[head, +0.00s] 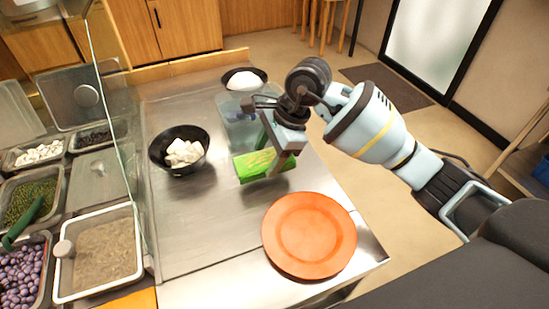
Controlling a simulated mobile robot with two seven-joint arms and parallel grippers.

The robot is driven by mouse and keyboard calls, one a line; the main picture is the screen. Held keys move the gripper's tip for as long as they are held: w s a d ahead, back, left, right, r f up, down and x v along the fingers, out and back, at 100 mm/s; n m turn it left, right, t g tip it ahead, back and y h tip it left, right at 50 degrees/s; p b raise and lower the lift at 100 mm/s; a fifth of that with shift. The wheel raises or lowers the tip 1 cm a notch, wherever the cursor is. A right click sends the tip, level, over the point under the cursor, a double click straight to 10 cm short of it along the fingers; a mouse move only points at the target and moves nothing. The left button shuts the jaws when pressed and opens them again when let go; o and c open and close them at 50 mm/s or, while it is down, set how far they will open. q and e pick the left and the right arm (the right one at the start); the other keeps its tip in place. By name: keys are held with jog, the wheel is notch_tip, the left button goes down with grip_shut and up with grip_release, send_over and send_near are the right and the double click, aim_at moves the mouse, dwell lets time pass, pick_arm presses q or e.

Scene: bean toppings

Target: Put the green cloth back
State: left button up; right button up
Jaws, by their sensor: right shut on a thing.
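The green cloth (254,166) is in the head view, bright green with some yellow, near the middle of the steel counter. My right gripper (276,160) reaches in from the right and is shut on the cloth from above. Whether the cloth rests on the counter or hangs just over it, I cannot tell. A clear container (236,126) stands just behind the cloth, partly hidden by my gripper. My left gripper is not in view.
An orange plate (309,235) lies in front of the cloth. A black bowl of white cubes (179,150) is to its left. Another black bowl with white contents (245,79) is at the back. A glass pane (112,110) and topping trays (100,252) line the left.

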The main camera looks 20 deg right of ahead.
jog(key=shift+w+d, duration=0.35)
jog(key=shift+d, duration=0.3)
jog(key=shift+w+d+f, duration=0.1)
jog(key=shift+f, duration=0.85)
jog(key=shift+w+d+f, duration=0.1)
jog(key=shift+f, duration=0.8)
jog(key=o, duration=1.3)
jog(key=v, duration=1.2)
